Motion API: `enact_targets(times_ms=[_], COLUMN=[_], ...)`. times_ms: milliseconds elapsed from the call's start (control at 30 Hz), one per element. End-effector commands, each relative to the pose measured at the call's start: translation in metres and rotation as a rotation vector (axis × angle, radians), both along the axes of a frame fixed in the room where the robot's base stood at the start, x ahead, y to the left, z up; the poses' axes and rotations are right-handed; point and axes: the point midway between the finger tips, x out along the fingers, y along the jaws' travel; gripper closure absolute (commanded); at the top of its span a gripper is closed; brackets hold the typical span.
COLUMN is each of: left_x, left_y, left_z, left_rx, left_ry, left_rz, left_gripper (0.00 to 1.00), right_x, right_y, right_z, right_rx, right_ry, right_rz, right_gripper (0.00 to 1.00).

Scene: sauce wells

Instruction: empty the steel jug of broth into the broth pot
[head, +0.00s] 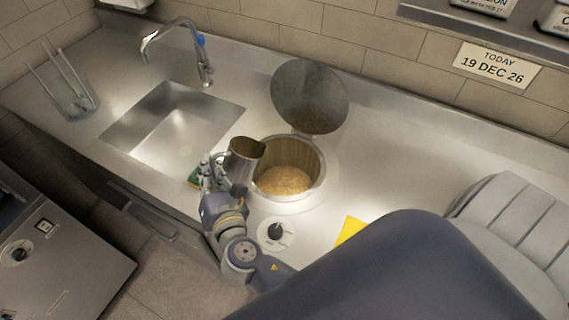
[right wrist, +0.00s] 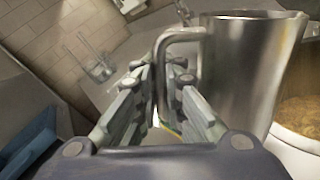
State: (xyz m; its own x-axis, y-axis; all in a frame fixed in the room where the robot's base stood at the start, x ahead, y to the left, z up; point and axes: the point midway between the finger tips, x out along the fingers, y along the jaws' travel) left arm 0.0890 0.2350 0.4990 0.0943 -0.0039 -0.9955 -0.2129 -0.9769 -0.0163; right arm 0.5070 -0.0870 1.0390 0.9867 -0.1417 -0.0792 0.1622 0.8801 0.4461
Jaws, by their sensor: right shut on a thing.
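The steel jug (head: 241,163) is held just left of the broth pot's rim in the head view, upright or only slightly tilted. Its spout side faces the pot. My right gripper (head: 207,173) is shut on the jug's handle; the right wrist view shows the fingers (right wrist: 165,90) around the handle and the jug (right wrist: 245,75) beyond. The broth pot (head: 322,178) is a round well set in the counter, with brown, grainy-looking contents inside. Its round lid (head: 309,97) stands open behind it. The jug's inside is mostly dark, so its contents cannot be told. My left gripper is not in view.
A sink (head: 173,130) with a tap (head: 205,70) lies left of the pot. A glass container with sticks (head: 72,100) stands at far left. A green-and-yellow sponge (head: 194,180) is beside my gripper. A dial (head: 275,233) and yellow sheet (head: 349,229) are in front.

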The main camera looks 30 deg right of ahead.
Motion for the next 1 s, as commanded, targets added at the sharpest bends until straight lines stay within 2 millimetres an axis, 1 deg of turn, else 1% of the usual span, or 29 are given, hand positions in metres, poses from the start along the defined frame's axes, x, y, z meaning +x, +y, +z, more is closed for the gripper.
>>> enact_targets(times_ms=[67, 200, 367, 467, 1000], left_x=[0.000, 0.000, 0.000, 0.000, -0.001], left_y=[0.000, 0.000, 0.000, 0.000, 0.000], left_z=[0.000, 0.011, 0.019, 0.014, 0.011], left_rx=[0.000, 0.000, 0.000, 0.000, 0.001], left_ry=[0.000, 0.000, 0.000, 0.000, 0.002], left_rz=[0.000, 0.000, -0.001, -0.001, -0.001], left_gripper=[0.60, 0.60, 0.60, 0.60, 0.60], right_x=[0.000, 0.000, 0.001, 0.001, 0.001], right_y=[-0.004, -0.014, -0.024, -0.027, -0.046], right_z=[0.004, 0.018, 0.030, 0.027, 0.037], right_rx=[0.039, 0.108, 0.187, 0.239, 0.495], right_ry=[-0.004, -0.003, -0.003, -0.001, 0.002], right_rz=[0.001, 0.001, 0.003, 0.004, 0.006], right_gripper=[1.00, 1.00, 1.00, 1.00, 1.00])
